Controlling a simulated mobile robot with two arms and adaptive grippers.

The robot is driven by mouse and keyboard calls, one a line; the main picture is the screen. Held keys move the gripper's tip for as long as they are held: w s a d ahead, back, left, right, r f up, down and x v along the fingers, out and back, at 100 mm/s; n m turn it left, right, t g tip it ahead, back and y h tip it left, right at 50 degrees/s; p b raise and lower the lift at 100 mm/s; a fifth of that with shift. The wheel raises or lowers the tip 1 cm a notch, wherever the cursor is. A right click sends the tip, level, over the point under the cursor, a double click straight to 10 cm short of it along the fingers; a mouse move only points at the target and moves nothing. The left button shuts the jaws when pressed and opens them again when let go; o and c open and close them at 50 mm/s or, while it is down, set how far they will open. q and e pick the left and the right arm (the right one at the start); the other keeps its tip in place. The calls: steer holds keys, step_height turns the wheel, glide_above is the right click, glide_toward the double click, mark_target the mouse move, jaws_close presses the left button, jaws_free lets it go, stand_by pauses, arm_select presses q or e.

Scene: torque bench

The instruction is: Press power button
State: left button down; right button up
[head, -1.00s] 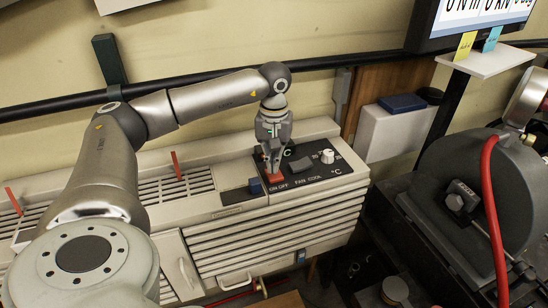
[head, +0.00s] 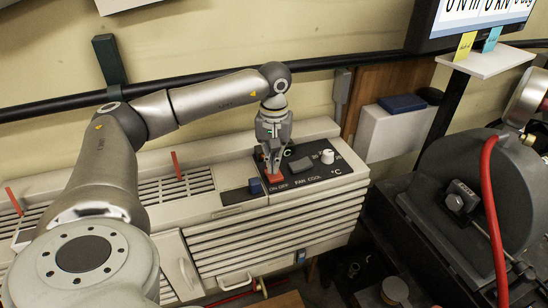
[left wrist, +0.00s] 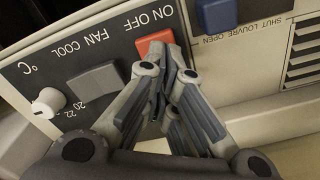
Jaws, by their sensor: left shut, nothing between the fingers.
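The red-orange power button (head: 277,178) sits on the dark control panel of the beige air unit, above the ON OFF lettering. It also shows in the left wrist view (left wrist: 154,39), partly covered by my fingers. My left gripper (head: 273,170) is shut and empty, pointing down with its fingertips at the button. In the left wrist view the fingertips (left wrist: 166,70) overlap the button's edge; I cannot tell for sure whether they touch it or how far it is pressed. My right gripper is not in view.
Beside the button are a grey fan switch (head: 301,165), a white temperature knob (head: 327,156) and a blue louvre switch (head: 255,186). Slatted vents (head: 190,186) lie left. A dark machine with a red hose (head: 490,200) stands right. A wall and black pipe run behind.

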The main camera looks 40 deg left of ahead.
arm_select(q)
steer(key=shift+f+b, duration=0.45)
steer(key=shift+f, duration=0.2)
stand_by(0.6)
steer(key=shift+f+b, duration=0.45)
steer(key=shift+f, duration=0.1)
stand_by(0.4)
steer(key=shift+r+p, duration=2.5)
steer(key=shift+r, duration=1.05)
steer(key=shift+f, duration=0.1)
